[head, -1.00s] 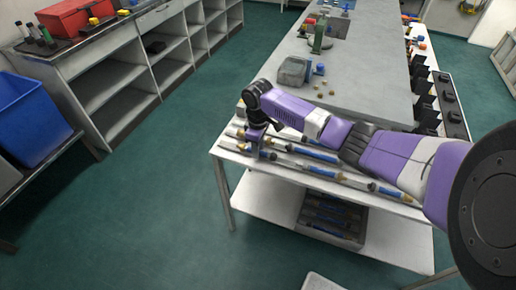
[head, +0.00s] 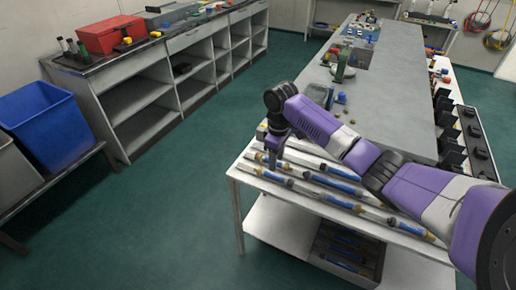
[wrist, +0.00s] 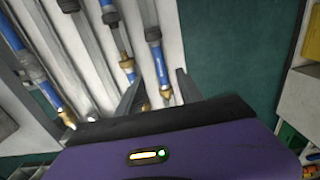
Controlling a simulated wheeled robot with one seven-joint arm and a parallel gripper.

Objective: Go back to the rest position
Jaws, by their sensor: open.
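My gripper (head: 272,160) points down over the left end of a white bench, at the end of my purple and white arm. It is open, and I see nothing held in it. In the wrist view its two dark fingers (wrist: 158,92) stand apart, with the brass tip of a blue rod (wrist: 160,70) showing in the gap between them. I cannot tell whether the fingers touch the rod.
Several blue-and-grey rods (head: 335,185) lie on the white bench (head: 237,172); a crate (head: 345,252) of rods sits on its lower shelf. A grey counter (head: 395,110) adjoins behind. A blue bin (head: 50,120) stands left. Green floor (head: 170,220) between is clear.

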